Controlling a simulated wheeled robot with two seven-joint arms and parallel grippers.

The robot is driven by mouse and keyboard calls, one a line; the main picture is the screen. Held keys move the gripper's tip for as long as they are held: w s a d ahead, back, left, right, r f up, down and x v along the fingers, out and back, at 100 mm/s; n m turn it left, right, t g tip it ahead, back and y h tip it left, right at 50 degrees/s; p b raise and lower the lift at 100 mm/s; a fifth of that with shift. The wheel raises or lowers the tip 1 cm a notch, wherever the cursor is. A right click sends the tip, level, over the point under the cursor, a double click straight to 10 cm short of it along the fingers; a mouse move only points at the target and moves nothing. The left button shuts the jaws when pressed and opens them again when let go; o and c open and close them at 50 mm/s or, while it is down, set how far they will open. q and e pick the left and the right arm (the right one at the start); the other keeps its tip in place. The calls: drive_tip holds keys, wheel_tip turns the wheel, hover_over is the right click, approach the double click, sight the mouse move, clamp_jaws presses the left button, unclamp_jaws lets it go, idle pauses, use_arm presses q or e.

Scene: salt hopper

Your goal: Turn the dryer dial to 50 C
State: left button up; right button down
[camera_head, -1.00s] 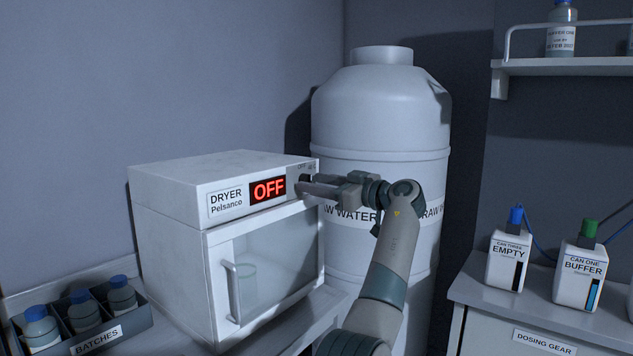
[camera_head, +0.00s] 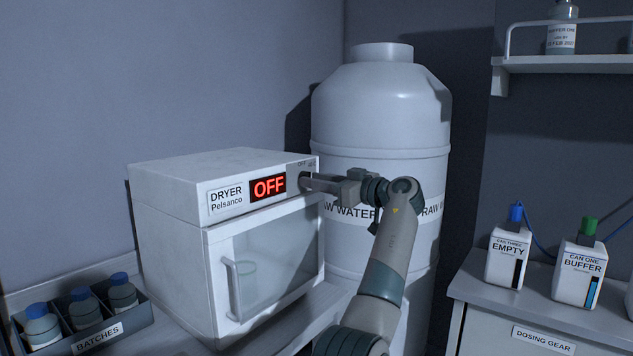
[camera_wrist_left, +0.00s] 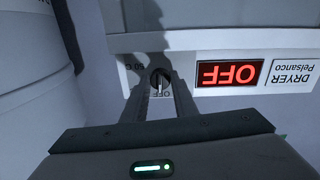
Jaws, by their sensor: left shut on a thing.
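The white dryer (camera_head: 165,235) stands on the counter at the left, its door closed. Its display (camera_head: 268,187) reads OFF in red; it shows upside down in the left wrist view (camera_wrist_left: 229,73). The dark round dial (camera_wrist_left: 159,80) is right of the display on the front panel, with OFF and 50 C marks around it; its pointer is toward OFF. My left gripper (camera_head: 306,182) is shut on the dial, one finger on each side of it in the left wrist view (camera_wrist_left: 160,92). In the head view the fingers mostly hide the dial. My right gripper is not in view.
A large white raw water tank (camera_head: 380,110) stands close behind my left arm. A rack of blue-capped bottles (camera_head: 115,338) sits at the lower left. White cans (camera_head: 507,258) stand on the right counter, and a shelf (camera_head: 570,62) hangs above them.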

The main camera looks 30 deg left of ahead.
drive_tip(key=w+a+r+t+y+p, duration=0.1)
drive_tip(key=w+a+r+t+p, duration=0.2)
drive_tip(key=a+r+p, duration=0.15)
use_arm(q)
drive_tip(key=m+p, duration=0.1)
drive_tip(key=m, duration=0.4)
drive_tip(key=m+p, duration=0.1)
drive_tip(key=m, duration=0.4)
drive_tip(key=r+m+p, duration=0.1)
drive_tip(key=m, duration=0.4)
drive_tip(key=shift+s, duration=0.1)
drive_tip(key=m+p, duration=0.1)
drive_tip(key=m, duration=0.1)
drive_tip(key=m+p, duration=0.2)
drive_tip(key=shift+f+g, duration=0.2)
drive_tip(key=shift+g, duration=0.1)
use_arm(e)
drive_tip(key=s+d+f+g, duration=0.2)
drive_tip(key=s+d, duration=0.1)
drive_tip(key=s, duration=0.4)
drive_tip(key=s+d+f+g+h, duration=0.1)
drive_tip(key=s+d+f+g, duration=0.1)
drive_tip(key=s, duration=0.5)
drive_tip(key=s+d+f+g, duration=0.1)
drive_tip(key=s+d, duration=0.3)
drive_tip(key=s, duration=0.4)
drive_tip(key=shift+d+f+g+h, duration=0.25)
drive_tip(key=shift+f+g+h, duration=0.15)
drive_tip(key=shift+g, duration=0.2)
